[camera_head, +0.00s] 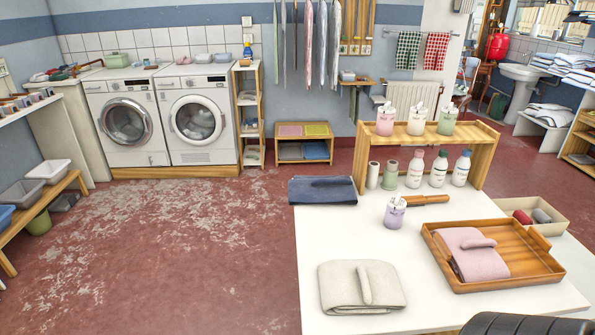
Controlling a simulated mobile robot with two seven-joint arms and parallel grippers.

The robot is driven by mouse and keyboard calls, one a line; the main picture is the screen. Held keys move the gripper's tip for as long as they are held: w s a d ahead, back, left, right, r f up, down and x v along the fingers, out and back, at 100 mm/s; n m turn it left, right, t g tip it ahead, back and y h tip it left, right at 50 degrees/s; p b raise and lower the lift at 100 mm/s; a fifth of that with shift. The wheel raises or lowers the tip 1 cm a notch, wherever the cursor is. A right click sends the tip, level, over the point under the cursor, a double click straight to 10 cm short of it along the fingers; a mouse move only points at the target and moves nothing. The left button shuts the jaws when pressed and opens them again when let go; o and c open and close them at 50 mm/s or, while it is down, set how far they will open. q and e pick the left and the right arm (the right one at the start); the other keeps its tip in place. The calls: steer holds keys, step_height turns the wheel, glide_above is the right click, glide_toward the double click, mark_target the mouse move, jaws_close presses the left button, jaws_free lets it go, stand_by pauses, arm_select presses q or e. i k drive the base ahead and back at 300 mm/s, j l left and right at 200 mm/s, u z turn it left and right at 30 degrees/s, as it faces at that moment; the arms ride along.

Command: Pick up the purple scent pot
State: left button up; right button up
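The purple scent pot (395,215) stands upright on the white table, in front of the small wooden shelf. It is a small lavender jar with a pale top. A wooden handle-like piece (428,200) lies just behind and right of it, and I cannot tell whether they touch. Neither my left nor my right gripper can be made out in the head view.
The wooden shelf (481,155) holds pink, white and green pots, with bottles below. A folded dark cloth (323,190) and cream cloth (345,287) lie left on the table (420,245). A wooden tray (530,262) holds a pink cloth. Bare tabletop surrounds the pot's front.

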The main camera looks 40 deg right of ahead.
mark_target(393, 219)
steer(key=i+j, duration=0.2)
steer(key=i, duration=0.35)
steer(key=i+j+u, duration=0.1)
steer(key=i+j, duration=0.15)
steer(key=i, duration=0.35)
steer(key=i+z, duration=0.2)
steer(key=z, duration=0.25)
steer(key=i+z, duration=0.2)
steer(key=z, duration=0.25)
steer(key=i+j+z, duration=0.1)
steer(key=z, duration=0.3)
steer(key=i+z, duration=0.25)
steer(key=z, duration=0.2)
steer(key=i+j+z, duration=0.15)
steer(key=z, duration=0.35)
steer(key=i+j+z, duration=0.25)
steer(key=z, duration=0.2)
steer(key=i+j+z, duration=0.15)
steer(key=z, duration=0.3)
steer(key=j+z, duration=0.5)
steer(key=i+j+z, duration=0.4)
steer(key=j+z, duration=0.2)
steer(key=i+j+z, duration=0.15)
steer(key=i+j, duration=0.2)
